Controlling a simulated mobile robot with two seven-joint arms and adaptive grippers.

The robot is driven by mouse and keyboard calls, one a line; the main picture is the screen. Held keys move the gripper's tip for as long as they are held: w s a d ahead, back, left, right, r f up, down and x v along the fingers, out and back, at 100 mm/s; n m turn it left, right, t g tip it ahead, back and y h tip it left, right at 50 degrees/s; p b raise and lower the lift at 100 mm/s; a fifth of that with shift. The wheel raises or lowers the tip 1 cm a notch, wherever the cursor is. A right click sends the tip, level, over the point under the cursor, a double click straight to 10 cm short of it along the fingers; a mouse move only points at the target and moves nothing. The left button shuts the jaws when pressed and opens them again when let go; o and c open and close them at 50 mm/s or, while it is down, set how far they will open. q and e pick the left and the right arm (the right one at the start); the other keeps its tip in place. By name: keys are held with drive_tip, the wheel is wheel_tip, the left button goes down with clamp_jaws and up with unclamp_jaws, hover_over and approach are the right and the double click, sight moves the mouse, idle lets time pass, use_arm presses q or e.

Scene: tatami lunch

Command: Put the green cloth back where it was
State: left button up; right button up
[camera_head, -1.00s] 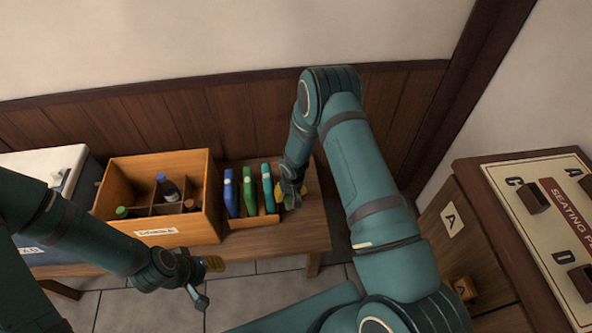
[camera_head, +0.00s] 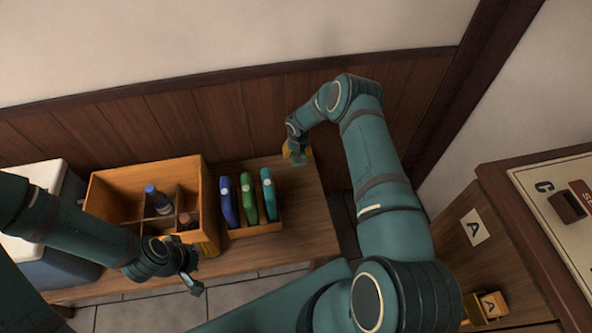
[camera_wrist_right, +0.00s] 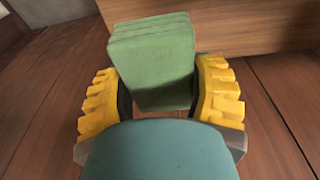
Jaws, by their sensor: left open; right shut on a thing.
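My right gripper (camera_wrist_right: 160,92) is shut on the green cloth (camera_wrist_right: 152,62), a thick folded piece with layered edges at its top, clasped between yellow finger pads in the right wrist view. In the head view the right gripper (camera_head: 296,152) is small, at the back right part of the wooden bench (camera_head: 300,215); the cloth cannot be made out there. My left gripper (camera_head: 200,268) is open, in front of the wooden box (camera_head: 108,190), with no thing seen in it.
A small wooden rack (camera_head: 255,229) on the bench holds upright blue (camera_head: 227,202), green (camera_head: 248,198) and teal (camera_head: 268,194) items. The box left of it holds a blue-capped bottle (camera_head: 158,200). A cooler (camera_head: 40,177) stands further left. The bench's right end looks clear.

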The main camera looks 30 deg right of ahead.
drive_tip(key=shift+f, duration=0.1)
drive_tip(key=b, duration=0.2)
hover_over(297, 170)
drive_tip(key=f, duration=0.5)
drive_tip(key=shift+s+a+f, duration=0.15)
drive_tip(key=shift+s+f, duration=0.15)
drive_tip(key=shift+f, duration=0.05)
wheel_tip(297, 170, down, 4)
drive_tip(key=shift+w+b, duration=0.1)
drive_tip(key=shift+b, duration=0.5)
drive_tip(key=shift+r, duration=0.15)
drive_tip(key=shift+f, duration=0.4)
drive_tip(key=o, duration=1.2)
drive_tip(key=shift+o, duration=0.2)
